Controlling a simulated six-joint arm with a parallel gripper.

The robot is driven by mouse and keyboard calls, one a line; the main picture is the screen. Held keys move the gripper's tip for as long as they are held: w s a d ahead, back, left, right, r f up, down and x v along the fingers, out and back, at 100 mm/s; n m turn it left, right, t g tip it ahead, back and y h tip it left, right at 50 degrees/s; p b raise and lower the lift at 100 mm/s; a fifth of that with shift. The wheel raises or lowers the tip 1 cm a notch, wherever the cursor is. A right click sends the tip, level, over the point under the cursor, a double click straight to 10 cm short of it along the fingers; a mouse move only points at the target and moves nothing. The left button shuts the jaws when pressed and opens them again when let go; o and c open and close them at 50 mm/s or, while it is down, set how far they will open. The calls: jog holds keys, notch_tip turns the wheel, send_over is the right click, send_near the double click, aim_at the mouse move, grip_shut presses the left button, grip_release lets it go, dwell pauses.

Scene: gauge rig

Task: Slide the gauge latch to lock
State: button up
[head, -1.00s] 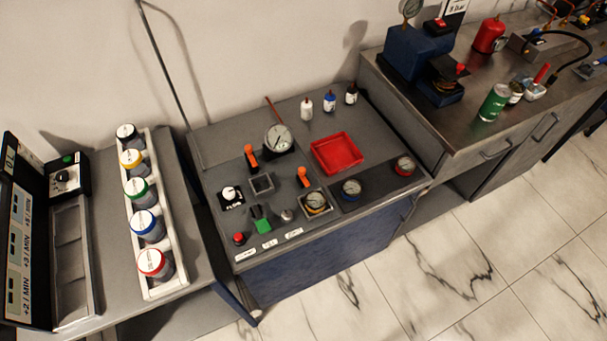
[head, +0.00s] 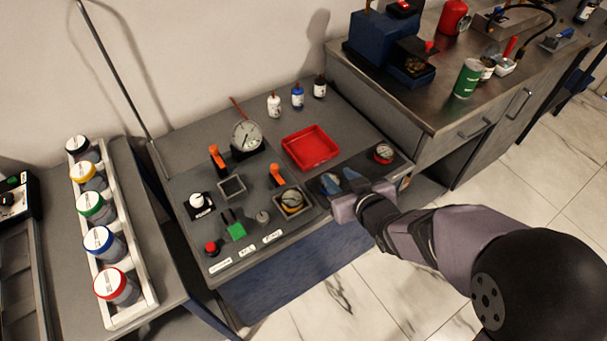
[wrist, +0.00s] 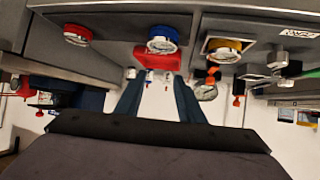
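My gripper (head: 338,181) is over the panel's right part, with its fingers apart and nothing seen between them. In the wrist view my gripper (wrist: 158,82) points toward a blue-rimmed gauge (wrist: 162,40); the fingers mostly cover that gauge in the head view. A yellow-rimmed gauge (head: 291,201) sits in a square holder to the left of my gripper; it also shows in the wrist view (wrist: 222,48). I cannot tell which part is the latch.
A red-rimmed gauge (head: 383,153) is right of my gripper. A red tray (head: 310,148), a large upright dial (head: 247,136) and small bottles (head: 298,97) stand farther back. A second orange lever (head: 217,157), an empty square socket (head: 232,186) and a red button (head: 211,247) are to the left.

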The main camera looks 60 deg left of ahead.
aim_at(275, 168)
jog(key=s+a+g, duration=0.1)
jog(key=s+a, duration=0.1)
jog(key=s, duration=0.1)
jog(key=s+a+n+g+y, duration=0.1)
jog(key=s+a, duration=0.1)
jog(key=s, duration=0.1)
jog(key=s+a+n+y, duration=0.1)
jog(key=s+a, duration=0.1)
jog(key=s, duration=0.2)
jog(key=shift+f+g+b, duration=0.15)
jog(key=shift+g+b, duration=0.15)
jog(key=shift+g, duration=0.1)
jog(key=shift+p+x, duration=0.5)
jog(key=shift+x, duration=3.1)
jog(key=shift+w, duration=0.1)
grip_shut()
